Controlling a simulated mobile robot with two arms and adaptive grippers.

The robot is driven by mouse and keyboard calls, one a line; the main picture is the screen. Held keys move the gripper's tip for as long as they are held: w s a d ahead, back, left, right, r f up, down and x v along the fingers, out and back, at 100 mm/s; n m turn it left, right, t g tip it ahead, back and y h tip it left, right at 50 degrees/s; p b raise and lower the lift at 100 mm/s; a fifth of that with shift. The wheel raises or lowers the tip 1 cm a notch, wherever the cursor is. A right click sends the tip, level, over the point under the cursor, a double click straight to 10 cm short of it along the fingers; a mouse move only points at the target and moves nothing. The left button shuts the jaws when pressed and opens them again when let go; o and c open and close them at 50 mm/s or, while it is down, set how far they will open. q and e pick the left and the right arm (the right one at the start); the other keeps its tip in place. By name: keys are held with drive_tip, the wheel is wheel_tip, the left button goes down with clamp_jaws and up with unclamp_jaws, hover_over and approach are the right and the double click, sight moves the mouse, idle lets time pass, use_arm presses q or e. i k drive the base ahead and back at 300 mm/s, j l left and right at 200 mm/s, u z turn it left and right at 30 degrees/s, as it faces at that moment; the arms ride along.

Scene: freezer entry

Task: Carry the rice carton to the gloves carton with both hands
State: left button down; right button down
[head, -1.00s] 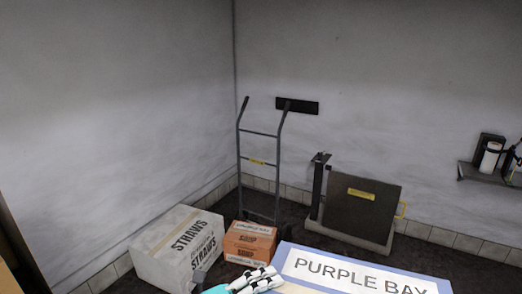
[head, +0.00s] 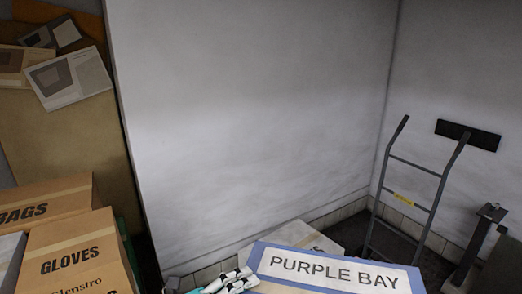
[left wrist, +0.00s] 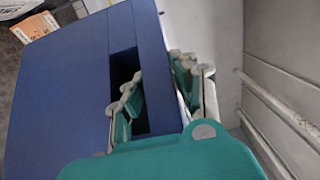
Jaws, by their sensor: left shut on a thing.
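A blue carton with a white PURPLE BAY label (head: 335,271) is at the bottom of the head view; I take it for the rice carton, though no word "rice" shows. Its blue side with a dark handle slot (left wrist: 75,95) fills much of the left wrist view. My left gripper (head: 232,281) is at the carton's left end. In the left wrist view its fingers (left wrist: 160,93) are shut on the carton wall, one through the slot. My right gripper is out of view. The gloves carton (head: 75,258), brown, stands at the lower left, apart from the carried carton.
A pale wall (head: 250,120) lies ahead. A hand truck (head: 412,195) leans at the right. A pale carton top (head: 304,237) shows behind the carried carton.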

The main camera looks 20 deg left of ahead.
sight(71, 243)
drive_tip(key=i+j+u, duration=0.1)
drive_tip(key=i+u, duration=0.55)
drive_tip(key=u, duration=0.2)
drive_tip(key=i+l+u, duration=0.1)
drive_tip(key=i+u, duration=0.3)
drive_tip(key=i+l+u, duration=0.2)
drive_tip(key=u, duration=0.25)
drive_tip(key=i+l+u, duration=0.6)
drive_tip(key=u, duration=0.2)
drive_tip(key=i+l+u, duration=0.25)
drive_tip(key=u, duration=0.15)
drive_tip(key=i+l+u, duration=0.15)
drive_tip(key=l+u, duration=0.25)
drive_tip(key=i+l+u, duration=0.25)
drive_tip(key=l+u, duration=0.3)
drive_tip(key=i+l+u, duration=0.25)
drive_tip(key=k+l, duration=0.1)
